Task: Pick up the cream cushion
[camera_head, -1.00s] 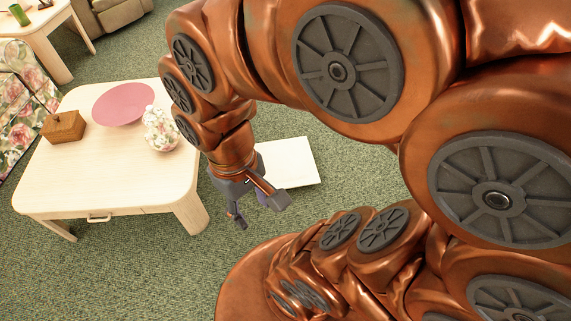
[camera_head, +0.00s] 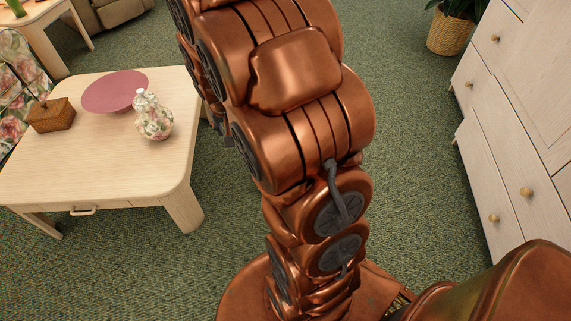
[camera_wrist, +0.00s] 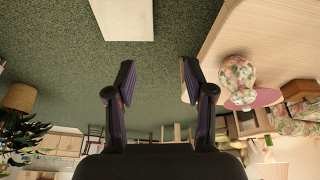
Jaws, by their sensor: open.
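A flat cream square (camera_wrist: 124,18), which looks like the cream cushion, lies on the green carpet at the top of the wrist view, cut off by the frame edge. In the head view it does not show; my arm blocks that part of the floor. My gripper (camera_wrist: 158,80) is open and empty in the wrist view, its two dark fingers wide apart. The cushion appears beyond the fingertips, clear of them. In the head view my gripper is mostly hidden behind my arm.
A pale wooden coffee table (camera_head: 100,180) stands at left with a floral vase (camera_head: 153,118), a pink plate (camera_head: 114,91) and a wooden box (camera_head: 51,115). In the wrist view the table edge is close to the right finger. A white dresser (camera_head: 500,130) stands at right.

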